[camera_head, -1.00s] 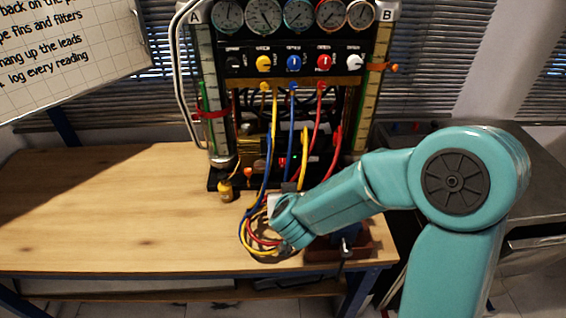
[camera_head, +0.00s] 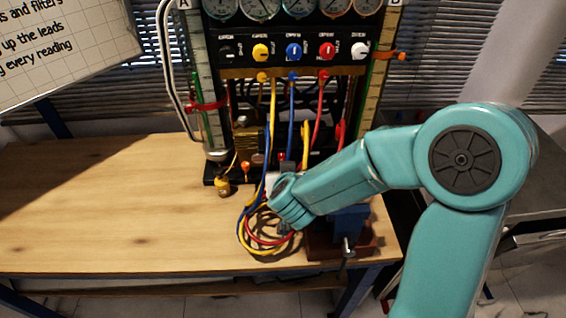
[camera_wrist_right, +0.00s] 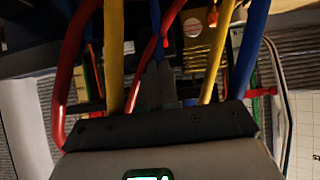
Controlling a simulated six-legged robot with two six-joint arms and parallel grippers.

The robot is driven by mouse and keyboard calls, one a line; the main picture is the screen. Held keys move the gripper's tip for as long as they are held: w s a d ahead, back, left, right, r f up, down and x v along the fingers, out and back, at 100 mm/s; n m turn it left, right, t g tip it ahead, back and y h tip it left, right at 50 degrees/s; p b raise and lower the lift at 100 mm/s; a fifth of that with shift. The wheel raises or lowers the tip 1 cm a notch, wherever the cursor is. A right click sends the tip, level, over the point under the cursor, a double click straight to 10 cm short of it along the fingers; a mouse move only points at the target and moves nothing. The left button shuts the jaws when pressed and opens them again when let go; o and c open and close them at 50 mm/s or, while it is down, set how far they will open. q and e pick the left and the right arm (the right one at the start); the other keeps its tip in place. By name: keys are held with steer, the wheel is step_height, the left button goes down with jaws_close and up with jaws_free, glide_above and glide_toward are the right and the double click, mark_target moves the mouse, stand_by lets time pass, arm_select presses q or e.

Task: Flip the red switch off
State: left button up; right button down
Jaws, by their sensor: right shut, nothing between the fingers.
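A small red part (camera_head: 282,157), possibly the red switch, shows low on the gauge rig (camera_head: 290,73), among the cables. It is too small to tell its position. My right arm comes in from the right, and its wrist (camera_head: 290,203) is in front of the rig's base. The right gripper's fingers are hard to make out in the head view. In the wrist view the right gripper (camera_wrist_right: 158,82) is shut and empty, pointing between red, yellow and blue cables. No clear switch shows there. My left gripper is not in view.
Looped cables (camera_head: 250,240) lie on the wooden table (camera_head: 110,210) around my right wrist. A blue vise (camera_head: 347,222) stands right of it. The table's left side is clear.

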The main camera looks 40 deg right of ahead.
glide_toward(281, 157)
steer(key=w+d+f, duration=0.2)
steer(key=w+f, duration=0.1)
steer(key=f, duration=0.2)
steer(key=shift+w+d+f, duration=0.2)
steer(key=shift+w+d, duration=0.1)
steer(key=shift+d, duration=0.1)
